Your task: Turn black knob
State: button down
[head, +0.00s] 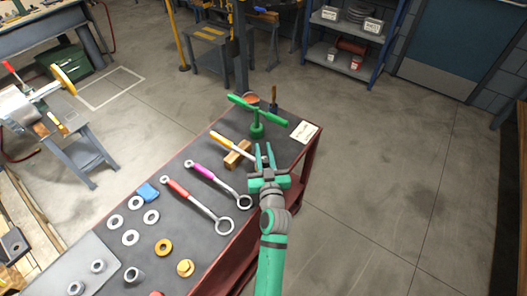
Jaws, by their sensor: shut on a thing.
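My gripper (265,150) is over the right edge of the dark-topped workbench (180,250), its two teal fingers pointing toward the far end. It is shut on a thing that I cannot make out. An orange-handled tool (229,146) lies across a wooden block (238,156) just left of the fingers. Its right end is hidden near my gripper, and I cannot tell whether they touch. A green part with long arms (257,115) stands on the bench beyond the fingers, apart from them. I cannot clearly pick out a black knob.
Red (190,200) and magenta (210,177) wrenches lie left of my arm. Several washers, brass fittings and a blue piece (148,192) lie nearer. A white card (304,132) lies at the far right corner. The floor to the right is clear.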

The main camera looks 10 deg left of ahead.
jog(key=shift+w+a+n+y, duration=0.1)
jog(key=shift+n+y, duration=0.2)
jog(key=shift+y, duration=0.2)
jog(key=shift+g, duration=0.3)
jog(key=shift+s+a+n+g+y, duration=0.3)
jog(key=shift+n+y, duration=0.3)
jog(key=shift+y, duration=0.2)
jog(key=shift+s+a+n+g+y, duration=0.15)
jog(key=shift+n+g+y, duration=1.2)
jog(key=shift+y, duration=0.45)
jog(key=shift+s+a+n+g+y, duration=0.15)
jog(key=shift+n+g+y, duration=0.4)
jog(key=shift+g, duration=0.1)
jog(key=shift+s+a+n+g+y, duration=0.1)
jog(key=shift+s+n+g+y, duration=0.05)
jog(key=shift+n+g+y, duration=0.4)
jog(key=shift+s+a+n+g+y, duration=0.15)
jog(key=shift+n+g+y, duration=0.25)
jog(key=shift+n+g, duration=0.25)
jog(key=shift+a, duration=0.1)
jog(key=c, duration=1.6)
grip_release()
jog(key=shift+o, duration=0.2)
